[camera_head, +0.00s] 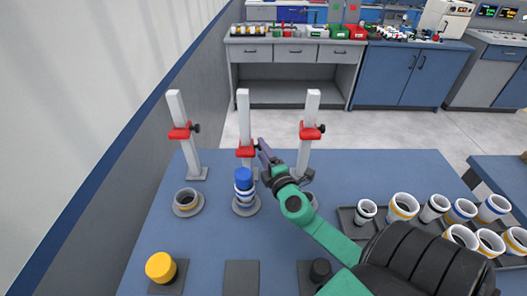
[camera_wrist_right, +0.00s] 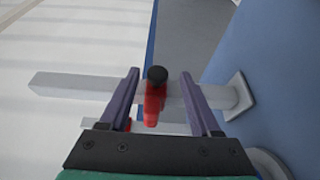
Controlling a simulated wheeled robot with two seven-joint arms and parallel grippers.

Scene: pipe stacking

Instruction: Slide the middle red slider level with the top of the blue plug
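The middle red slider (camera_head: 245,152) sits on the middle upright grey post (camera_head: 243,118). The blue plug (camera_head: 244,178) tops a white and blue pipe stack (camera_head: 244,195) in front of that post. In the head view the slider appears a little above the plug. My right gripper (camera_head: 264,157) is at the slider's right side. In the right wrist view the open fingers (camera_wrist_right: 159,76) straddle the red slider (camera_wrist_right: 154,104) and its black knob (camera_wrist_right: 157,74), with gaps on both sides. My left gripper is out of view.
Left (camera_head: 177,105) and right (camera_head: 310,105) posts carry red sliders too. A grey ring (camera_head: 187,200) stands before the left post. A yellow plug (camera_head: 160,267) is front left. Several pipes (camera_head: 403,206) stand in a tray at right, partly behind my arm.

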